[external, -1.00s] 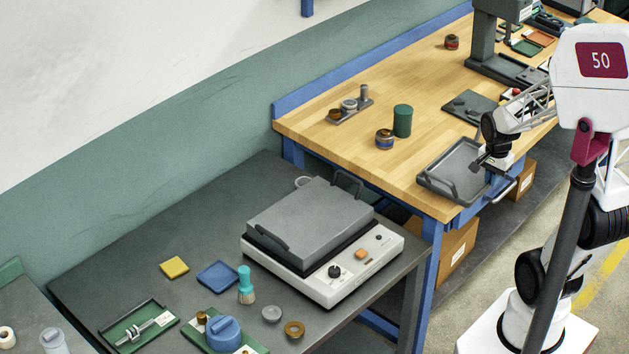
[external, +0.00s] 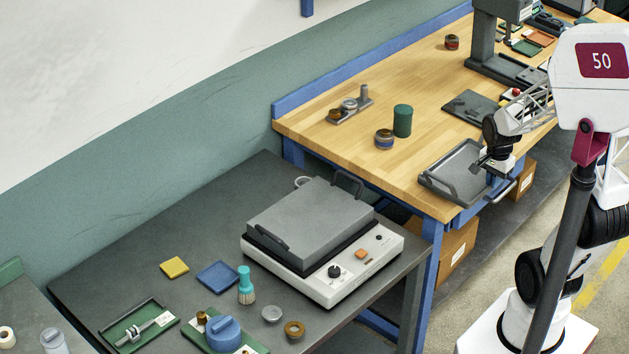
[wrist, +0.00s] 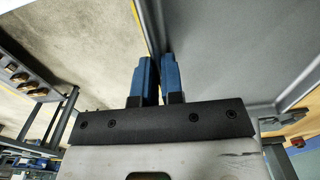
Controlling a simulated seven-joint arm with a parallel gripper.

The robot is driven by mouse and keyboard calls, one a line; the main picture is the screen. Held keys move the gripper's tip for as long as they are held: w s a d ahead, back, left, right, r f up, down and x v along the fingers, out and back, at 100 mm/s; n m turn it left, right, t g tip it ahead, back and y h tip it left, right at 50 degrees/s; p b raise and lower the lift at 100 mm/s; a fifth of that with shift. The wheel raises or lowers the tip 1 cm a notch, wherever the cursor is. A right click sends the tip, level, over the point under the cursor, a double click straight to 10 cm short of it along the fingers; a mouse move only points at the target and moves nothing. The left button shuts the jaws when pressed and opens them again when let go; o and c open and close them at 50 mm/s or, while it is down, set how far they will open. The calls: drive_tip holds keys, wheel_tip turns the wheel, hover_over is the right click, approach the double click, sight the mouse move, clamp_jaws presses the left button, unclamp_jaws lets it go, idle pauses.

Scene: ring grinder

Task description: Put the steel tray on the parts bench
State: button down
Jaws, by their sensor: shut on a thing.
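The steel tray (external: 452,168) is a grey, shallow, rimmed tray with a handle at each end. It is at the near right edge of the wood-topped parts bench (external: 340,165), and its near handle reaches past that edge. I cannot tell whether it rests on the top or is just above it. My gripper (external: 481,166) is shut on the tray's rim on the right side. In the wrist view, the blue fingers of my gripper (wrist: 156,75) pinch the tray wall, with the tray's grey floor (wrist: 225,50) to the right.
On the bench, a green cylinder (external: 402,121), a blue-banded tin (external: 384,139) and a dark plate (external: 471,105) stand near the tray. A grey press (external: 497,45) is at the back. A grey bench with a white-based machine (external: 320,270) is at the lower left. Cardboard boxes are below.

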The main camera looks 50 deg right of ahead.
sight(470, 158)
drive_tip(key=shift+w+d+f, duration=0.2)
drive_tip(key=shift+w+d, duration=0.85)
drive_tip(key=shift+w, duration=0.9)
drive_tip(key=shift+w+d+f, duration=0.15)
drive_tip(key=shift+w+d, duration=0.95)
drive_tip(key=shift+w, duration=0.9)
drive_tip(key=shift+w+d+f, duration=0.2)
drive_tip(key=shift+w+d, duration=0.85)
drive_tip(key=shift+w, duration=0.9)
drive_tip(key=shift+w+d, duration=0.1)
drive_tip(key=shift+w+d+f, duration=0.1)
drive_tip(key=shift+w, duration=0.1)
drive_tip(key=shift+f, duration=1.75)
drive_tip(key=c, duration=1.6)
unclamp_jaws()
drive_tip(key=shift+f, duration=0.15)
drive_tip(key=shift+c, duration=0.2)
drive_tip(key=o, duration=0.4)
